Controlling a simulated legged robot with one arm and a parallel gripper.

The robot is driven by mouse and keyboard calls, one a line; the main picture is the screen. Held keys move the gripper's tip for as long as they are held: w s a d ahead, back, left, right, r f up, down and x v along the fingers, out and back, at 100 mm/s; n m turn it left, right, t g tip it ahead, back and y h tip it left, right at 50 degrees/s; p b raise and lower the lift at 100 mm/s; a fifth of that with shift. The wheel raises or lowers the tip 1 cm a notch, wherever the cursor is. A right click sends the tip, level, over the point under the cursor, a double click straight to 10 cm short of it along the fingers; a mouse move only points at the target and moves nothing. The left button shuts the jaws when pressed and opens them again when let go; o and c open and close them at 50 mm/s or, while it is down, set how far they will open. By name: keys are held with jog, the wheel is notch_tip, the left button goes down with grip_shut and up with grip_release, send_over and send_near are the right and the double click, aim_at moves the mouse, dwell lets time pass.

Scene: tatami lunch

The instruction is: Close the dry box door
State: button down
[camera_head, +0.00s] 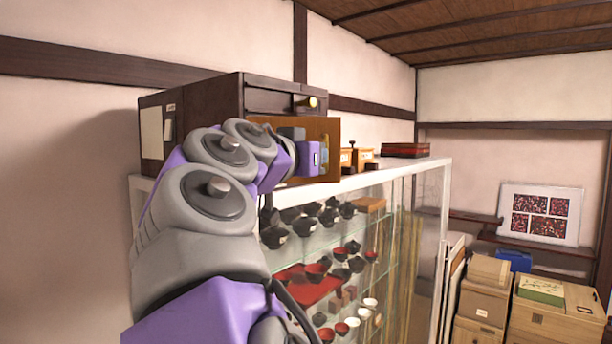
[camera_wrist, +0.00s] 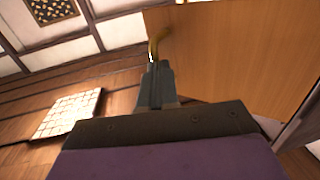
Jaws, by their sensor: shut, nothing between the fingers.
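The dark wooden dry box (camera_head: 190,112) stands on top of a glass display cabinet. Its door, an orange-brown wooden panel (camera_head: 296,126), stands open at the front; the same panel (camera_wrist: 245,50) fills the upper right of the wrist view. A curved brass handle (camera_wrist: 155,42) shows at the door's left edge in that view. My gripper (camera_wrist: 157,72) is shut and empty, its tips at or just below the handle; I cannot tell whether they touch. In the head view my gripper (camera_head: 322,158) is in front of the door, and my arm hides much of the box's lower front.
The glass cabinet (camera_head: 428,185) holds several black and red bowls. Small wooden boxes (camera_head: 362,157) and a red-black lacquer box (camera_head: 405,150) sit on its top, right of the door. Cardboard and wooden boxes (camera_head: 483,300) stack at the lower right. A brass knob (camera_head: 309,102) is on the box's upper front.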

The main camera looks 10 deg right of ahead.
jog(key=w+d+n+t+y, duration=0.1)
jog(key=w+y, duration=0.1)
jog(key=w+d+n+t+y+p, duration=0.1)
jog(key=w+n+t+y, duration=0.2)
jog(key=w+n+y, duration=0.1)
jog(key=y, duration=0.1)
jog(key=shift+w+d+p, duration=0.15)
jog(key=shift+d+p, duration=0.25)
jog(key=w+n+y+p, duration=0.1)
jog(key=w, duration=0.1)
jog(key=w+y+p, duration=0.1)
jog(key=w, duration=0.2)
jog(key=shift+w+a+n+t, duration=0.1)
jog(key=shift+w+n+t, duration=0.05)
jog(key=shift+n+t, duration=0.25)
